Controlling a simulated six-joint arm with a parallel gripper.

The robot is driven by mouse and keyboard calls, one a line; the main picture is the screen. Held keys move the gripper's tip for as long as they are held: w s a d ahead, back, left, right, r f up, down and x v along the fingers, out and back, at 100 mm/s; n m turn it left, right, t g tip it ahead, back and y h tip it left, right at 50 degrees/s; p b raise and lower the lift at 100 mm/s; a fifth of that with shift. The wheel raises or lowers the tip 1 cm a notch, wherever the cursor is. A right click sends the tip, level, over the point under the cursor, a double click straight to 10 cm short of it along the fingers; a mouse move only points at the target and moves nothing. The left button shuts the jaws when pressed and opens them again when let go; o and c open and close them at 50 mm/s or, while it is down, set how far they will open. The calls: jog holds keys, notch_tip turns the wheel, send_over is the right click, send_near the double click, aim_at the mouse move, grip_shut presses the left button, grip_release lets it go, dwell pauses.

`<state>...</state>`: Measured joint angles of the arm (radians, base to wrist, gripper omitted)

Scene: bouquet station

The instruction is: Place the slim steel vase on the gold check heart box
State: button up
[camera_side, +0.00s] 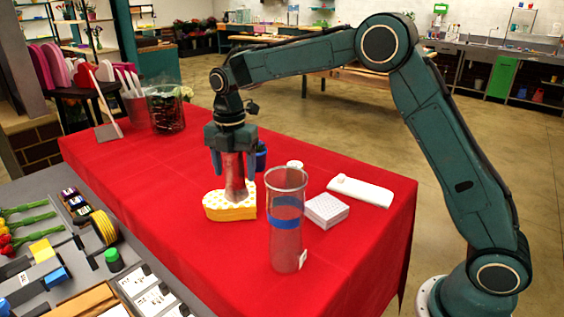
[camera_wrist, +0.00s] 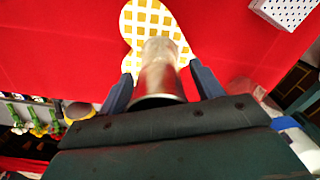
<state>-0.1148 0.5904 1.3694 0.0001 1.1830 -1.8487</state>
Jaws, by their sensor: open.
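The slim steel vase (camera_side: 236,178) appears upright with its lower end on the gold check heart box (camera_side: 228,211), near the box's right part in the side view. The box lies flat on the red table. My gripper (camera_side: 233,172) is over the vase, with its fingers on either side and the vase's upper end up between them. In the wrist view, the vase (camera_wrist: 158,75) stands between the two blue fingers (camera_wrist: 162,90), with gaps on both sides. The gold check box (camera_wrist: 150,18) shows beyond it. My gripper hides the vase's top in the side view.
A tall clear cylinder with a blue band (camera_side: 286,235) stands in front to the right. The red table's front left is clear.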

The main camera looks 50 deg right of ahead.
notch_tip(320, 180, up, 12)
dwell(0.7)
jog(key=shift+r, duration=0.15)
dwell(0.4)
jog(key=s+d+r+m+t, duration=0.25)
jog(key=s+m, duration=0.35)
jog(key=s, duration=0.3)
jog(key=s+d+r+m+t, duration=0.1)
jog(key=s+d+r+m, duration=0.15)
jog(key=s+m, duration=0.45)
jog(key=s+f+m+t, duration=0.1)
jog(key=s+f+m, duration=0.3)
jog(key=s, duration=0.5)
jog(key=s+d+f+m+t, duration=0.1)
jog(key=s+f+m, duration=0.3)
jog(key=s, duration=0.5)
jog(key=shift+s+f+m, duration=0.25)
jog(key=shift+s+m, duration=0.1)
jog(key=shift+m, duration=0.35)
